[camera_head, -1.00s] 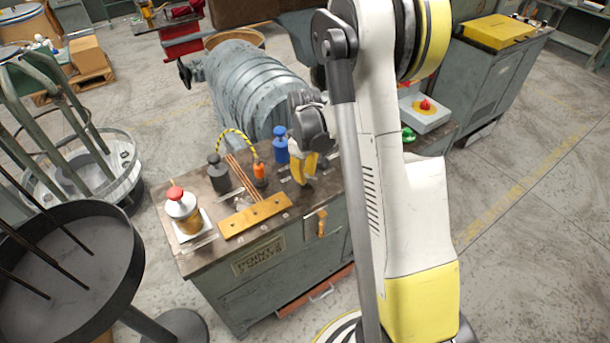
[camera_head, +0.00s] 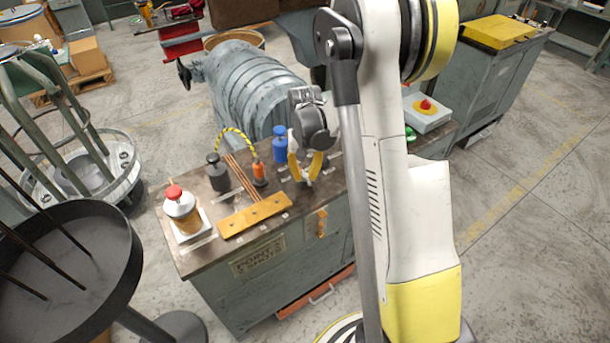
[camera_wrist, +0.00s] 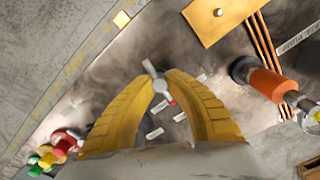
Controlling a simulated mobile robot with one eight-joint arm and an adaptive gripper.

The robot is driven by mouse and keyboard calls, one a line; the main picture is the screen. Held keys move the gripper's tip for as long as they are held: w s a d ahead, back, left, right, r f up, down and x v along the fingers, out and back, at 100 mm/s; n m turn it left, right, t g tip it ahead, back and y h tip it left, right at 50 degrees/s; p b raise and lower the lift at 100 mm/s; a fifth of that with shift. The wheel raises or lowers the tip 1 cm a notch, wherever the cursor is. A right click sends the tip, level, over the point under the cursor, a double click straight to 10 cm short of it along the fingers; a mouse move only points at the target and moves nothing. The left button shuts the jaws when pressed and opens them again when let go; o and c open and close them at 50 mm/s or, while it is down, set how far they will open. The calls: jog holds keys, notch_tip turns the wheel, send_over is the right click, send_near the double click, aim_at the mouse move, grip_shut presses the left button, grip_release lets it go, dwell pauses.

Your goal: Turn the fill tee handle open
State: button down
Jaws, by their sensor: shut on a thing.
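The fill tee handle (camera_wrist: 157,80) is a small grey bar with a red spot near its lower end, seen in the wrist view. It lies slanted between the yellow fingertips of my gripper (camera_wrist: 159,84), which is shut on it. In the head view, my gripper (camera_head: 304,178) points down at the bench top, just right of the blue weight-shaped piece (camera_head: 279,145). The handle itself is hidden or too small to make out there.
The bench (camera_head: 230,262) also carries an orange-gripped tool (camera_head: 259,170) with a striped hose, a brass plate (camera_head: 255,215), a dark canister (camera_head: 217,173) and a red-capped bottle (camera_head: 181,210).

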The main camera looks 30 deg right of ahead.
aim_at(305, 175)
jog(key=m, duration=0.6)
jog(key=shift+d+m, duration=0.1)
jog(key=shift+m, duration=0.2)
dwell(0.5)
jog(key=c, duration=1.3)
grip_release()
notch_tip(305, 175, up, 12)
